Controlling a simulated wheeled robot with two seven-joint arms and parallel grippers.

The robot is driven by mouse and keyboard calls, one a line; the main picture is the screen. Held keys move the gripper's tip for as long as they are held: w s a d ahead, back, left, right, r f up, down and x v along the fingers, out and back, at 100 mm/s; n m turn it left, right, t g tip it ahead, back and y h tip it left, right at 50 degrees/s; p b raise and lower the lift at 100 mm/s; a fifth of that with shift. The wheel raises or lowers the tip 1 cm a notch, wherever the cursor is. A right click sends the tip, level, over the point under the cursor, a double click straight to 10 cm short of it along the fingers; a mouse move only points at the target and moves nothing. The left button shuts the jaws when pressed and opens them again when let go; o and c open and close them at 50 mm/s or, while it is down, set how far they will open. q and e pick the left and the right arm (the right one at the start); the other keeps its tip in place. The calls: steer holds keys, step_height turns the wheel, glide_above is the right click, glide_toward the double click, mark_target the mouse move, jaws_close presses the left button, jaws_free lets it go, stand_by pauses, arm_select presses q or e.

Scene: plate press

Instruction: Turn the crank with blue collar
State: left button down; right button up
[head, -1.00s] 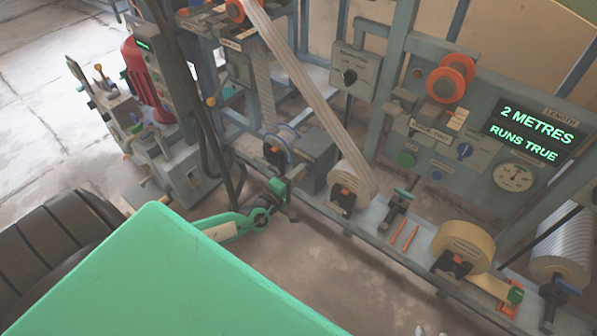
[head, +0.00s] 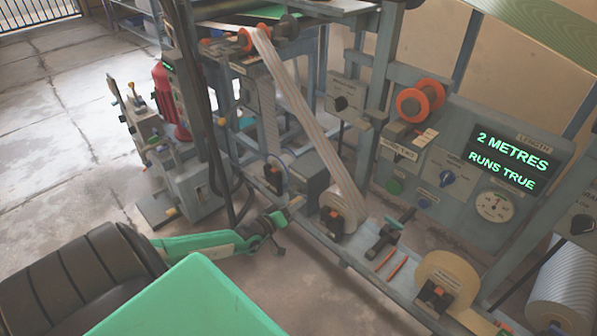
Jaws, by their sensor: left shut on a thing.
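My left gripper (head: 277,222) is at the end of the green arm link, low at the front of the grey machine frame. It is shut on a small pale grip (head: 296,203), apparently the crank handle. The jaws and the arm hide most of the crank, and I cannot make out a blue collar there. Just behind is a reel with a blue rim (head: 287,161) and a black and orange clamp. My right gripper does not show.
A striped web runs down to a roll (head: 345,205). A yellowish roll (head: 449,277) stands to the right on the lower rail. The display (head: 512,150) reads "2 METRES RUNS TRUE". A red machine (head: 172,103) stands at the left. Open floor (head: 60,130) lies far left.

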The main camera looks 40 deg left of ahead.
arm_select(q)
steer(key=shift+d+f+m, duration=0.1)
steer(key=shift+f+m, duration=0.1)
steer(key=shift+m, duration=0.1)
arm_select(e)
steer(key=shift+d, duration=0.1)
arm_select(q)
steer(key=c, duration=1.1)
jaws_free()
steer(key=shift+s, duration=0.5)
steer(key=s+a+p, duration=0.1)
steer(key=s+p, duration=0.1)
steer(key=s, duration=1)
steer(key=shift+s, duration=0.4)
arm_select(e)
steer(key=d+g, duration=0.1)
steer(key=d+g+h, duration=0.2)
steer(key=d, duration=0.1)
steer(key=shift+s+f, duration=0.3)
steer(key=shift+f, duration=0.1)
